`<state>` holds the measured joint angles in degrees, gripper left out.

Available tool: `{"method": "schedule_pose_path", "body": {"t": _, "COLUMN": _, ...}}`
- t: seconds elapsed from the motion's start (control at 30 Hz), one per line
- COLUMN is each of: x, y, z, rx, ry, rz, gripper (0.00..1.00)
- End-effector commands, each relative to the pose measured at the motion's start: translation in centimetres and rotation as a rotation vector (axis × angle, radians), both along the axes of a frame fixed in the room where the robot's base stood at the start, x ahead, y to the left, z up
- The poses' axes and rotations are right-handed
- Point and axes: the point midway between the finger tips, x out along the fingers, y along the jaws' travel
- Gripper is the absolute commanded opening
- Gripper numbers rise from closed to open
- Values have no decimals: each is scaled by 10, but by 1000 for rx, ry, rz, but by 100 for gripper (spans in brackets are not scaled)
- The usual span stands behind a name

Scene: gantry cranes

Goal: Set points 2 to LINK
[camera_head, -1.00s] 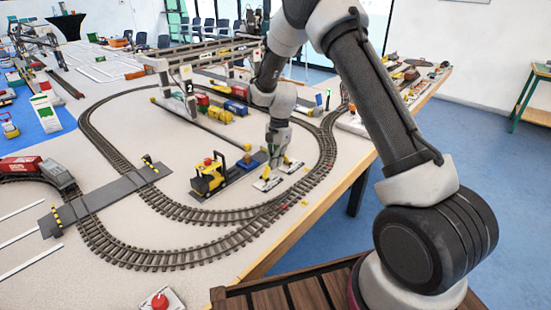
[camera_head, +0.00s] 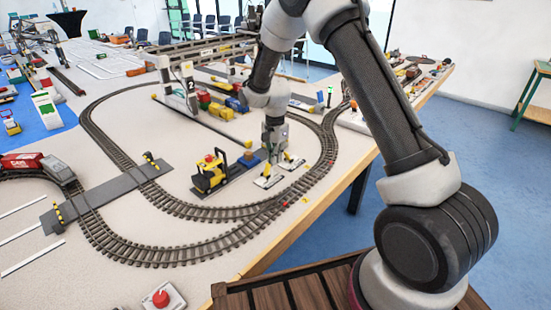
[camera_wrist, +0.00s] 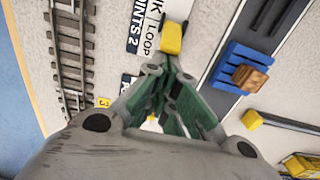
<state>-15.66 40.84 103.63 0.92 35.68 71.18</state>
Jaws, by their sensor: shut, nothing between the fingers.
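The POINTS 2 plate (camera_wrist: 137,27) shows at the top of the wrist view, beside a label ending in "K" above "LOOP" (camera_wrist: 152,33). A yellow lever handle (camera_wrist: 173,38) stands by this label, just past my fingertips. My gripper (camera_wrist: 166,72) is shut and empty, close to the handle. I cannot tell if it touches it. The lever's exact setting is unclear. In the head view my gripper (camera_head: 272,158) points down over two small white plates (camera_head: 266,181), beside the track's right curve. The LINK word is mostly cut off.
Curved track (camera_wrist: 70,55) runs left of the plates. A gantry crane (camera_head: 190,85) stands behind. A red button box (camera_head: 161,299) is at the front.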

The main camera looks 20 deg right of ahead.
Motion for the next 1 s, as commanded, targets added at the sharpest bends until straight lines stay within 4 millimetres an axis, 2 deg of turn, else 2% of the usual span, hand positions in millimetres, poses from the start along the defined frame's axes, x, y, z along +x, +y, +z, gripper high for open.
{"method": "schedule_pose_path", "body": {"t": 0.2, "x": -6, "y": 8, "z": 6, "rx": -99, "ry": -65, "rz": 8, "gripper": 0}}
{"method": "schedule_pose_path", "body": {"t": 0.57, "x": -16, "y": 24, "z": 16, "rx": -95, "ry": -65, "rz": 1, "gripper": 0}}
{"method": "schedule_pose_path", "body": {"t": 1.0, "x": -16, "y": 24, "z": 21, "rx": -95, "ry": -65, "rz": 0, "gripper": 0}}
